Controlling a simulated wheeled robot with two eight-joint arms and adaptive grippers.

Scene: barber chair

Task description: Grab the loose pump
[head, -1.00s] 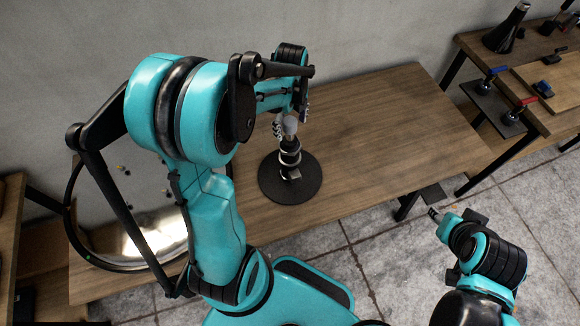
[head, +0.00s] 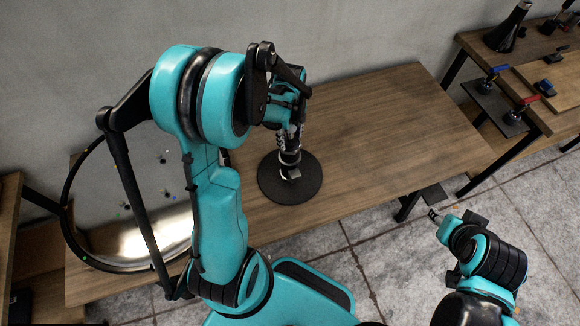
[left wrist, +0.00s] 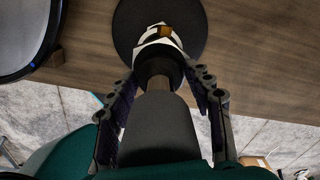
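The pump (head: 290,157) stands upright on a round black base (head: 309,182) on the wooden table. In the left wrist view the pump (left wrist: 160,128) runs up the middle, with a dark grey body, a narrower neck and a light ring near the base (left wrist: 126,28). My left gripper (head: 289,138) is above the base and around the pump's upper part. Its two fingers (left wrist: 162,82) flank the pump, spread, with small gaps visible on both sides. In the head view the gripper hides the pump's top. My right gripper (head: 436,214) is low at the right, away from the pump.
A round mirror-like disc (head: 150,243) with a dark rim is at the table's left end. The table's right part (head: 400,125) is bare. A second table at the right holds a black cone-shaped object (head: 505,36) and clamps with blue and red handles (head: 528,103).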

